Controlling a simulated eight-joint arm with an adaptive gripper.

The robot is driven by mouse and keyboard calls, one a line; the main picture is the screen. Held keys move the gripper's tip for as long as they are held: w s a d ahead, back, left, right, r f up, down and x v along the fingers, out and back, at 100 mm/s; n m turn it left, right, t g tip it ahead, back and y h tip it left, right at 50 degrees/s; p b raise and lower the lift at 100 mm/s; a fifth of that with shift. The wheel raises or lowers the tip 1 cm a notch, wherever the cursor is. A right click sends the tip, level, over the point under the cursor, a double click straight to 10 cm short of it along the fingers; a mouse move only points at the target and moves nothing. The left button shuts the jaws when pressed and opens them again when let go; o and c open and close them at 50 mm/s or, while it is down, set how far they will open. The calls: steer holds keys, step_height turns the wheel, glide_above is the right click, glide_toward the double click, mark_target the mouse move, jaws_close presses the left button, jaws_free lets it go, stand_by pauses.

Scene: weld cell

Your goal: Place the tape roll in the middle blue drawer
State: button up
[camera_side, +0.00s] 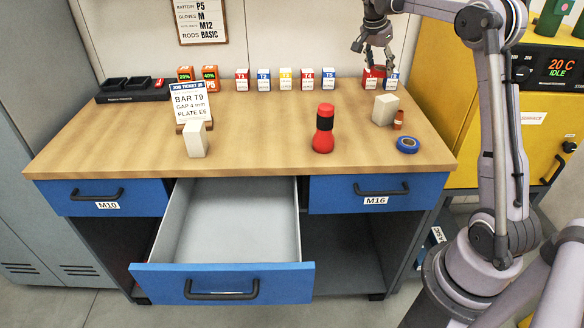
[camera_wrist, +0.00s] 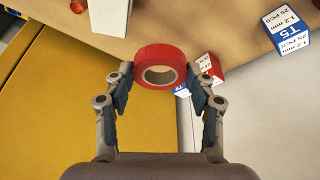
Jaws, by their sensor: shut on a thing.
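A red tape roll (camera_wrist: 160,54) sits between the two fingers of my gripper (camera_wrist: 160,78) in the wrist view, its hole facing the camera. My gripper is shut on it. In the side view my gripper (camera_side: 374,56) is at the back right of the bench, with red (camera_side: 374,72) at its fingertips, in front of or above the small boxes; the gap to the bench is unclear. A blue tape roll (camera_side: 407,145) lies flat near the bench's right front edge. The middle blue drawer (camera_side: 222,284) is pulled open, and its visible grey inside is empty.
Small labelled boxes (camera_side: 307,79) line the back of the bench (camera_side: 260,130). A red bottle (camera_side: 323,130), two pale blocks (camera_side: 385,108) (camera_side: 196,139), an orange item (camera_side: 399,120) and a job ticket (camera_side: 189,103) stand on it. Drawers M10 (camera_side: 104,197) and M16 (camera_side: 376,191) are closed.

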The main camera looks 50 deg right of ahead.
steer(key=v, duration=0.3)
steer(key=shift+w+d+r, duration=0.1)
steer(key=shift+w, duration=0.05)
steer(key=w+a, duration=0.4)
steer(key=a, duration=0.7)
steer(key=n, duration=0.1)
glide_above(268, 247)
steer(key=a, duration=0.1)
steer(key=shift+t, duration=0.3)
steer(key=f, duration=3.3)
steer(key=shift+w+a+f, duration=0.1)
steer(key=shift+a+f, duration=0.1)
steer(key=shift+a, duration=0.05)
